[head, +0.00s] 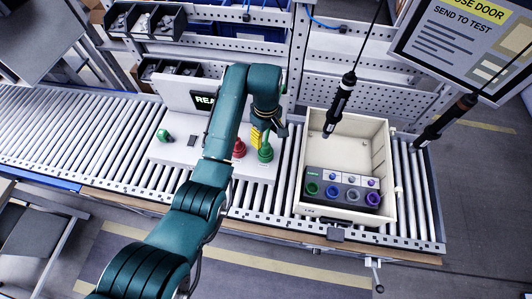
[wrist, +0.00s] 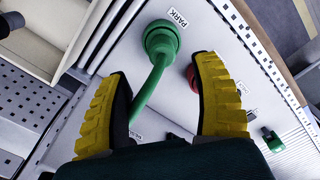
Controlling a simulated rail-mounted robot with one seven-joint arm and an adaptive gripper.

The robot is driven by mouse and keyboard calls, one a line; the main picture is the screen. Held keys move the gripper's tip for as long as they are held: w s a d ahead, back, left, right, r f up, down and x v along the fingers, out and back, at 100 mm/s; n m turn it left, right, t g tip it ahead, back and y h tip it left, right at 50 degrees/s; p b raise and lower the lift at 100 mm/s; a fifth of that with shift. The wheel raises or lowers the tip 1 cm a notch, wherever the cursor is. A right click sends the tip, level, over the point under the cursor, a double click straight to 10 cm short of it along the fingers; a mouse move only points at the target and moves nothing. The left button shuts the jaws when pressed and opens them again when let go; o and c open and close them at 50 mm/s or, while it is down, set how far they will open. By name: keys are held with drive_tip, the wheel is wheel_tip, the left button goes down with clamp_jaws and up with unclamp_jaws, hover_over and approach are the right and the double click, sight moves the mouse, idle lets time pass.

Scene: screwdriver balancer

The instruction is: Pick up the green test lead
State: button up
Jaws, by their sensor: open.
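The green test lead (wrist: 161,42) has a round green plug seated at a spot labelled PARK on the white panel, with a green stem (wrist: 147,92) running from it toward my gripper. In the head view the lead (head: 265,153) stands at the panel's right part, just below my gripper (head: 258,138). In the wrist view my gripper (wrist: 163,75) is open, its yellow ribbed fingers apart on either side of the stem. The stem appears nearer the left finger; I cannot tell whether it touches. The stem's lower end is partly hidden by my gripper.
A red plug (head: 239,148) stands close left of the lead, partly behind the right finger in the wrist view (wrist: 191,77). A green part (head: 163,135) sits on the panel's left. A cream bin (head: 312,165) holds a grey box with coloured sockets. Two black screwdrivers (head: 340,105) hang nearby.

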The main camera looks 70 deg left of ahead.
sight(265, 149)
wheel_tip(265, 149, down, 2)
drive_tip(key=shift+f, duration=0.25)
wheel_tip(265, 149, down, 6)
drive_tip(key=shift+s+r+p, duration=0.1)
drive_tip(key=shift+s+p, duration=0.05)
drive_tip(key=shift+p, duration=0.55)
drive_tip(key=shift+c, duration=0.4)
drive_tip(key=shift+d, duration=0.1)
clamp_jaws()
